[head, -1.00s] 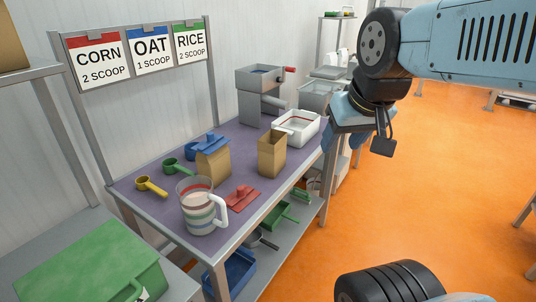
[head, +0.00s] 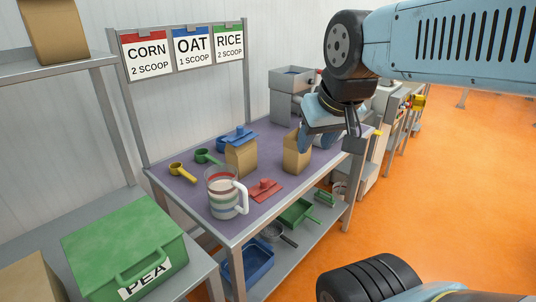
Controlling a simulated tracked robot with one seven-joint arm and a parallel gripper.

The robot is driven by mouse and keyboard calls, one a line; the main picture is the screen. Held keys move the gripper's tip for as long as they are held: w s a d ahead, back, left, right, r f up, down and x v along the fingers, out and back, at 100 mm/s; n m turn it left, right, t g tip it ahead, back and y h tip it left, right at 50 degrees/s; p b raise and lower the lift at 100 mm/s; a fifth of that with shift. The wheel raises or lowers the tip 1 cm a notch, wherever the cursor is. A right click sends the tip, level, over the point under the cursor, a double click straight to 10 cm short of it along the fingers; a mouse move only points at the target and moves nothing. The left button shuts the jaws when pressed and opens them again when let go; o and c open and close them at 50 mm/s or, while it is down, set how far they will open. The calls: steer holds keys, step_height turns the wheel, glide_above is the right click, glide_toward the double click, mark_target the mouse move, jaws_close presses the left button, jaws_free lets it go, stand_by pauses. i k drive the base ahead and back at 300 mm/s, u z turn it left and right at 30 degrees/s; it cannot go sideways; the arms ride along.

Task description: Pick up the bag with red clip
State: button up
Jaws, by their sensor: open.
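The open brown paper bag (head: 296,158) stands upright on the purple-topped table (head: 200,200), with no clip on it. A red clip (head: 264,189) lies flat on the table, apart from any bag, to the right of the striped measuring jug. Another brown bag (head: 241,159) stands to the left with a blue clip (head: 238,137) on its top. No bag in view wears the red clip. My gripper (head: 309,137) is open above and behind the open bag in the picture, overlapping its upper right edge. I cannot tell whether it touches it.
The jug (head: 223,192) stands near the front edge. Yellow (head: 180,172) and green (head: 206,157) scoops lie at the left. A grey machine (head: 292,96) stands at the back. A green bin (head: 124,243) sits on the left bench. Orange floor (head: 460,200) is clear at right.

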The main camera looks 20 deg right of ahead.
mark_target(294, 162)
steer(key=z, duration=0.3)
steer(key=i, duration=0.15)
steer(key=u, duration=2.8)
steer(key=k, duration=1.7)
steer(key=z, duration=0.95)
steer(key=i, duration=1)
steer(key=z, duration=0.05)
